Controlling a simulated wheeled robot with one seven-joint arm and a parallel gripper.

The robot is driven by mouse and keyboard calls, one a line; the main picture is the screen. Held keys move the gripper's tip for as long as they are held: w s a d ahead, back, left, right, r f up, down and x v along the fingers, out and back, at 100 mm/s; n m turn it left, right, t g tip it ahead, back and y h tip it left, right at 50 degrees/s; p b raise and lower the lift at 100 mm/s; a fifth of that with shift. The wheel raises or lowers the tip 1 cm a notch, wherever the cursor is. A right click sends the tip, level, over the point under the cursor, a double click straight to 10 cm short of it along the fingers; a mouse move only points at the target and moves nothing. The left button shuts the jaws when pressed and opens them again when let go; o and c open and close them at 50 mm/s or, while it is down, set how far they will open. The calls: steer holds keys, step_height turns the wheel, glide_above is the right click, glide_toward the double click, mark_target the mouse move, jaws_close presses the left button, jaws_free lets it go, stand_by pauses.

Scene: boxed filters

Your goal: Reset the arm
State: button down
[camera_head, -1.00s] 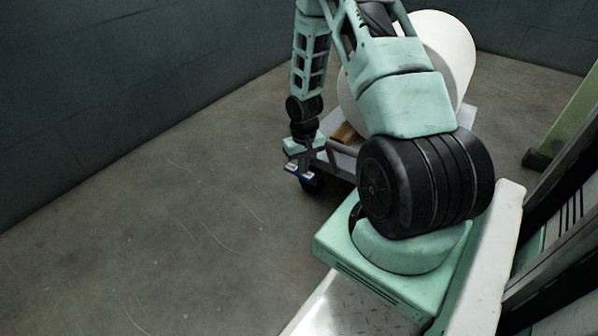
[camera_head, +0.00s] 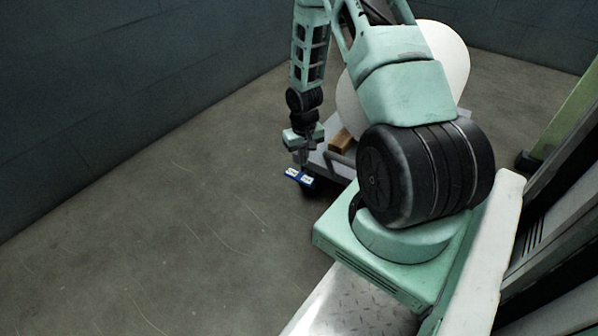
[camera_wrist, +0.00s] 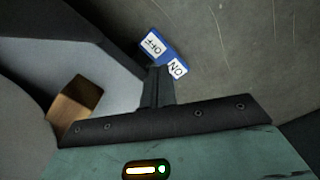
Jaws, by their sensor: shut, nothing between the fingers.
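My gripper (camera_head: 303,164) hangs at the end of my arm, pointing down beside the left end of a grey cart. Its fingers are together with nothing between them; they also show in the wrist view (camera_wrist: 157,88). A small blue plate with white ON and OFF labels (camera_head: 299,176) shows just past the fingertips. It also shows in the wrist view (camera_wrist: 163,50). I cannot tell whether the fingertips touch it. My arm is bent, its upper links hiding part of the cart.
The grey cart (camera_head: 318,160) carries a large white roll (camera_head: 447,60) and a brown block (camera_head: 341,140). A dark wall (camera_head: 90,110) stands at the left and back. The concrete floor (camera_head: 150,230) at the left is clear. A green post (camera_head: 570,118) stands at the right.

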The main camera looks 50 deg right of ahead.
steer(key=shift+r, duration=0.4)
steer(key=w+a+r+n+p, duration=0.3)
steer(key=a+r+n+p, duration=0.2)
steer(key=a+r, duration=1.6)
steer(key=s+a+r+n+p, duration=0.1)
steer(key=s+a+r+n, duration=0.1)
steer(key=s+a+r, duration=0.4)
steer(key=s+a+r+n+p, duration=0.1)
steer(key=a+r+n+p, duration=0.15)
steer(key=a, duration=0.45)
steer(key=s+a+r+n+p, duration=0.1)
steer(key=s+a+r+n, duration=0.2)
steer(key=s, duration=0.4)
steer(key=s+a+r+p, duration=0.1)
steer(key=s+a+r, duration=0.3)
steer(key=s+r, duration=0.25)
step_height(320, 180, up, 37)
steer(key=p, duration=3.7)
steer(key=shift+w+d+f+y+p, duration=0.15)
steer(key=shift+w+y+p, duration=0.05)
steer(key=shift+y+p, duration=0.1)
